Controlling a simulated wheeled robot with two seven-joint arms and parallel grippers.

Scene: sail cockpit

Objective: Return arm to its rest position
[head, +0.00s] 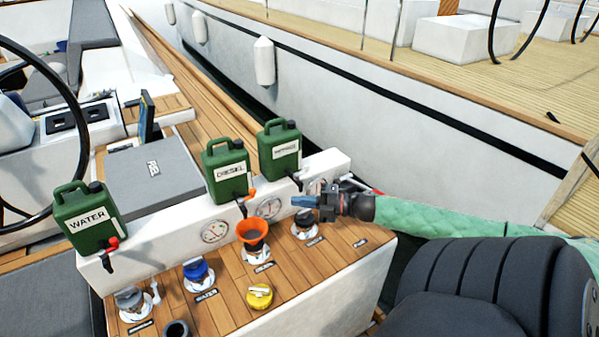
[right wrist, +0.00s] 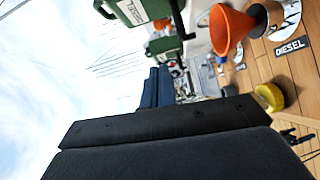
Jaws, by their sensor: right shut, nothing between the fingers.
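My right gripper (head: 300,202) is shut and empty. It points left in the head view, above the wooden deck and close to the white ledge with the gauges. My right arm (head: 450,220), in a green quilted sleeve, reaches in from the right and is stretched out. In the right wrist view a large dark shape fills the lower part and hides much of the scene. My left gripper is not in view.
Green cans marked WATER (head: 87,218) and DIESEL (head: 226,171) and a third can (head: 279,150) stand on the ledge. An orange funnel (head: 252,231) sits in the diesel filler. A loose yellow cap (head: 260,296) lies on the deck. A dark seat (head: 480,285) is below my arm.

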